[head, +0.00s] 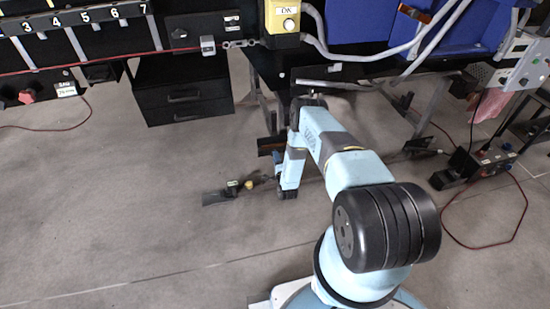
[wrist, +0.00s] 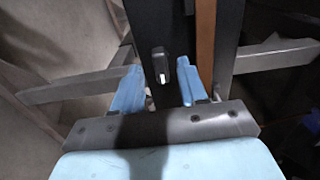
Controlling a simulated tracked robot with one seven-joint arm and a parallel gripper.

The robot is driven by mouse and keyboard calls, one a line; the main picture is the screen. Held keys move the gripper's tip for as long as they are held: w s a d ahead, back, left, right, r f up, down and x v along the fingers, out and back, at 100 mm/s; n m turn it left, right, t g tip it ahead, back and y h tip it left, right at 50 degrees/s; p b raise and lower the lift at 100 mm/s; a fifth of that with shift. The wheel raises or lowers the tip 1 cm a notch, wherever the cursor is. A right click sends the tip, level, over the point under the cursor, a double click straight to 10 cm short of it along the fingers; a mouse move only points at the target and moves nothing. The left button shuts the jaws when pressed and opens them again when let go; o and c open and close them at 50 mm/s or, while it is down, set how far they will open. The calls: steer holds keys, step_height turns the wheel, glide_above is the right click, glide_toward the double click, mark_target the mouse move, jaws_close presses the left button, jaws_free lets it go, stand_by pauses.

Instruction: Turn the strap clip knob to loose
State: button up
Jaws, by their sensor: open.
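In the wrist view a small black knob (wrist: 158,58) with a white mark at its lower end sits on a dark upright bar (wrist: 174,25). It looks like the strap clip knob. A brown strap-like strip (wrist: 205,45) runs along the right of the bar. My gripper (wrist: 157,78) is open, its two light blue fingers spread to the left and right. The knob shows between the fingertips, with no clear contact. I cannot tell the remaining distance or the knob's labelled setting. In the head view my arm reaches away from me, and I cannot make out the knob there.
Grey metal bars (wrist: 75,88) cross behind the fingers in the wrist view. In the head view a black drawer cabinet (head: 186,90) stands at upper left and a black box with a red cable (head: 493,160) lies at right. The floor at left is mostly clear.

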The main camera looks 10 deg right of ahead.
steer(key=shift+w, duration=1.05)
steer(key=shift+c, duration=0.2)
